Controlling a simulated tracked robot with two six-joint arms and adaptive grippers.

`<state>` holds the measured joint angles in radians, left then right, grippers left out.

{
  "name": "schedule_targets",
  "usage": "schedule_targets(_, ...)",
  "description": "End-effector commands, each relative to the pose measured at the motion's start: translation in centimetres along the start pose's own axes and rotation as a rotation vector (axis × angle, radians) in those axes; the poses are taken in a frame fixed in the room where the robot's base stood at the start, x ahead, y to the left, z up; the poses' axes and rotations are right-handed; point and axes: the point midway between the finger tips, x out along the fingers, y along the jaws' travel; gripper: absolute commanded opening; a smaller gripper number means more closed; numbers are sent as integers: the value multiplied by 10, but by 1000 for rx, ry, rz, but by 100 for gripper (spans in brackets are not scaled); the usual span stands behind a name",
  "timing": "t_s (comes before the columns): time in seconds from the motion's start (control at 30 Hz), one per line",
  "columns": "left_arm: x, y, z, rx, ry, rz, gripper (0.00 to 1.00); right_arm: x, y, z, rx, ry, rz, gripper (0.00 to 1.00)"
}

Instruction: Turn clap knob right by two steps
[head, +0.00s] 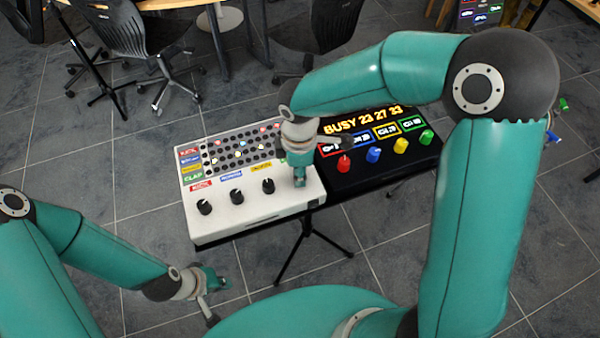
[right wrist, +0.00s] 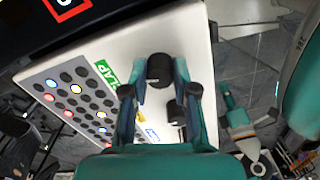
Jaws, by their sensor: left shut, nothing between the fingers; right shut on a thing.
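The white instrument box (head: 250,215) stands on a stand, with a row of black knobs along its front. Three knobs show in the head view; the one at the right end is hidden by my right gripper (head: 300,181). In the right wrist view, a black knob (right wrist: 160,69) beside the green CLAP label (right wrist: 107,73) sits between the fingers of my right gripper (right wrist: 160,82), which is shut on it. The knob's pointer cannot be made out. My left gripper (head: 218,281) is shut and empty, low in front of the box.
Another black knob (head: 268,186) is just left of my right gripper. A tripod leg (head: 290,258) stands below. Chairs are behind.

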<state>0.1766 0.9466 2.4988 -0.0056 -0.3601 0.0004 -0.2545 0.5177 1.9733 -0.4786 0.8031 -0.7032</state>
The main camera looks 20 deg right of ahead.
Motion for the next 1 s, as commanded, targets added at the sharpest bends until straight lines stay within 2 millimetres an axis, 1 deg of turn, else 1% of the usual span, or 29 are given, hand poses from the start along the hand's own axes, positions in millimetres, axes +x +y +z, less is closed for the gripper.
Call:
schedule_targets(0.03,8,-3,0,0,0,0,0,2,2,-1,43,3,8,0)
schedule_targets(0.1,13,-5,0,0,0,0,0,2,2,-1,108,3,7,0)
schedule_targets(0.4,32,-11,0,0,0,0,0,2,2,0,392,4,7,0)
schedule_targets(0.6,41,-15,0,0,0,0,0,0,2,0,557,5,6,0)
schedule_targets(0.8,47,-17,0,0,0,0,0,0,2,0,676,6,6,0)
schedule_targets(1.0,50,-18,0,0,0,0,0,-1,2,0,742,5,6,0)
